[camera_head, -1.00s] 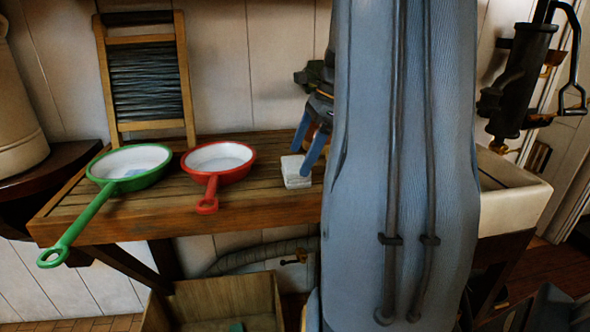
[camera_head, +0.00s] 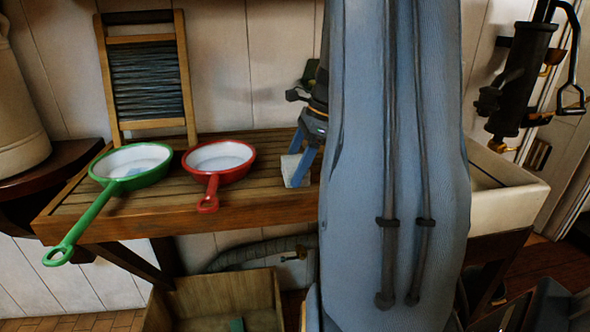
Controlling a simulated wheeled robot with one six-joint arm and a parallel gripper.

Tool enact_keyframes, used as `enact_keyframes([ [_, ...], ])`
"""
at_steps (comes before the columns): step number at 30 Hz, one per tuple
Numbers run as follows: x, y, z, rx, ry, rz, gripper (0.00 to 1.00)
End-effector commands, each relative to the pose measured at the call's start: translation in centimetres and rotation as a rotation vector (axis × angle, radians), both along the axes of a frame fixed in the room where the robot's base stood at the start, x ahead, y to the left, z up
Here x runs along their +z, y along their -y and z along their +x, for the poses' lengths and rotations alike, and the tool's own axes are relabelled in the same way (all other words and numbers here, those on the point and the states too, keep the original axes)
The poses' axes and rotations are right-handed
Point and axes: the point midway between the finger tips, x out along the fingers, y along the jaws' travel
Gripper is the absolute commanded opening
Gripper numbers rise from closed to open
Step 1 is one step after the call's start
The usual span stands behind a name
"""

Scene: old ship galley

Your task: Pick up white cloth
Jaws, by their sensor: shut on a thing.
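The white cloth (camera_head: 290,168) is a small folded block on the wooden counter (camera_head: 135,216), right of the red pan. My gripper (camera_head: 299,172) points down at it, with its blue fingers on either side of the cloth and shut on it. The cloth appears to be still at counter height; I cannot tell whether it touches the wood. The fingers cover part of the cloth, and my arm hides the counter to its right.
A red pan (camera_head: 219,160) and a green pan (camera_head: 131,167) stand on the counter to the left, handles toward the front. A washboard (camera_head: 146,80) leans on the wall behind. A white sink (camera_head: 507,198) and a dark pump (camera_head: 522,80) are at right. An open wooden crate (camera_head: 215,297) is below.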

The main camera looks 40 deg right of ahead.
Motion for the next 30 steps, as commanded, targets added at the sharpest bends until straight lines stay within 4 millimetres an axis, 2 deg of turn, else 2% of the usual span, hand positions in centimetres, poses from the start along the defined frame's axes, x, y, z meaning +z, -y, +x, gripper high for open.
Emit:
enact_keyframes([
  [5,0.8,0.0,0.1,0.001,0.002,-0.001,0.55],
  [15,6.9,0.1,0.1,0.0,0.004,-0.004,0.55],
  [19,8.8,0.1,0.1,0.001,0.002,-0.002,0.55],
  [24,9.9,0.0,0.0,0.0,0.0,0.0,0.55],
  [30,10.1,0.0,0.0,0.0,0.0,0.0,0.55],
])
